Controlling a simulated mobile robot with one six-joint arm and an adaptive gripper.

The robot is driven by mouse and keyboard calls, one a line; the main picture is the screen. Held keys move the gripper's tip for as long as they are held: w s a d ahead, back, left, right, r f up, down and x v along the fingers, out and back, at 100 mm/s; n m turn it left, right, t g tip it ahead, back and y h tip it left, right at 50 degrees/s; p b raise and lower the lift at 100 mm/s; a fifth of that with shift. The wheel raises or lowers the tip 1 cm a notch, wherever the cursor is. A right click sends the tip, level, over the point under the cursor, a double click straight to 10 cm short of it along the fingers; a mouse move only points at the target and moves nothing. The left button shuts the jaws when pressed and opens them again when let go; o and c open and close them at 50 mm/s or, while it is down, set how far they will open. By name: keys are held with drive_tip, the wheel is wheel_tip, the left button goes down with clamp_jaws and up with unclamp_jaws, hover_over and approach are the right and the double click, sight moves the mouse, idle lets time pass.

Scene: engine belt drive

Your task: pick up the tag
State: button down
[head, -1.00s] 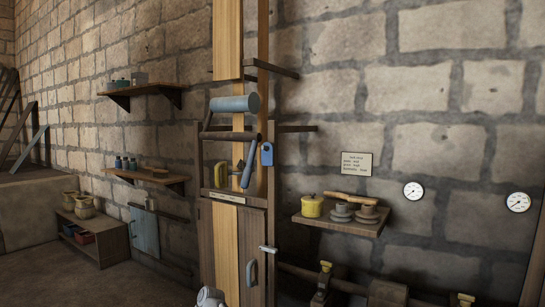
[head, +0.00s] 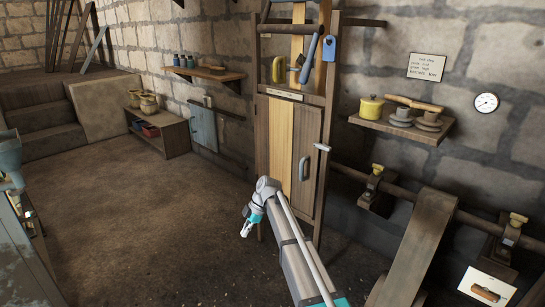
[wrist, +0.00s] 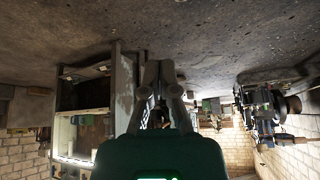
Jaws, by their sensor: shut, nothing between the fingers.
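A blue tag (head: 329,48) with a hole near its top hangs on the right side of the wooden cabinet's upper frame, in the head view. My gripper (head: 245,232) is low in front of the cabinet door, pointing down and to the left, well below the tag and apart from it. In the wrist view my gripper (wrist: 159,68) is shut and empty. The tag cannot be made out in the wrist view.
The cabinet (head: 275,140) stands against the stone wall. A shelf (head: 405,124) with a yellow pot (head: 371,107) and cups is at the right. A shaft (head: 400,190) runs below it. The floor (head: 140,230) at the left is open.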

drive_tip(key=s+d+f+m+t+h, duration=0.1)
drive_tip(key=s+d+m+h, duration=0.1)
drive_tip(key=s+d+m, duration=0.9)
drive_tip(key=s+d+f+m+t+h, duration=0.1)
drive_tip(key=s+d+m+t+h, duration=0.1)
drive_tip(key=s+d+m, duration=1)
drive_tip(key=shift+s+d+f+h, duration=0.35)
drive_tip(key=shift+d+h, duration=0.35)
drive_tip(key=shift+d, duration=2.95)
